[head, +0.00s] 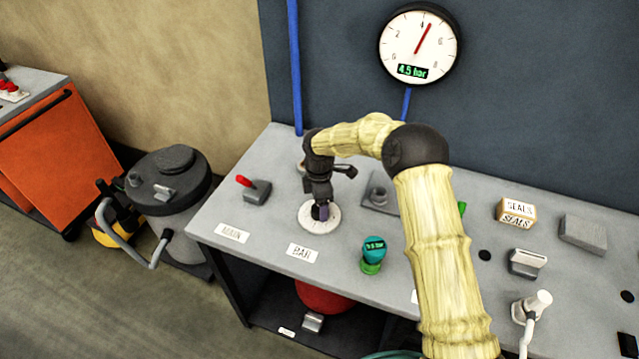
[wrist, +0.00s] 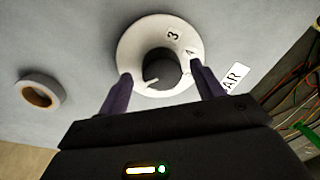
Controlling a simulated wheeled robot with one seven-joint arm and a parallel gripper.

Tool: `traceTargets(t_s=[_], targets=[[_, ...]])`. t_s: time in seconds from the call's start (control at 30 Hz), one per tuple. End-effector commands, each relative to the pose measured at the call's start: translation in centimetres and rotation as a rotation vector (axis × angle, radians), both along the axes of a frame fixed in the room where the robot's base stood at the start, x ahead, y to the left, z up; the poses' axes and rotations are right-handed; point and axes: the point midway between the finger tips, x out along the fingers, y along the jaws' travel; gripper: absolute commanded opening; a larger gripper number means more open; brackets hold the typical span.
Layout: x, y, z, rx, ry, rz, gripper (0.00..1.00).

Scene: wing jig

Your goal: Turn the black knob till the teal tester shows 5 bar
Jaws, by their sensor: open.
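The black knob (wrist: 163,66) sits in the middle of a white dial plate (wrist: 129,45) marked 3 and 4, with a pale pointer line on the knob. My gripper (wrist: 160,70) is open, with one finger on each side of the knob and a gap visible beside it. In the head view my gripper (head: 321,211) points down over the white dial plate (head: 307,222) and hides the knob. The teal tester (head: 373,250) stands on the bench to the right; its small green display seems to read about 3.5 bar, hard to read.
A round wall gauge (head: 419,45) shows 4.5 bar. A red-handled switch (head: 254,188) stands behind the MAIN label (head: 232,233). The BAR label (head: 303,253) lies in front of the dial. A seals box (head: 516,212) is at right. A tape-like ring (wrist: 39,92) lies beside the dial.

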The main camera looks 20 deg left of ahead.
Motion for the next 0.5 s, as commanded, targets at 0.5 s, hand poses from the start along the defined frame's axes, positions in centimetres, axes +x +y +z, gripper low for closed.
traceTargets(t_s=[0.5], targets=[[0.8, 0.0, 9.0, 0.003, -0.005, -0.008, 0.67]])
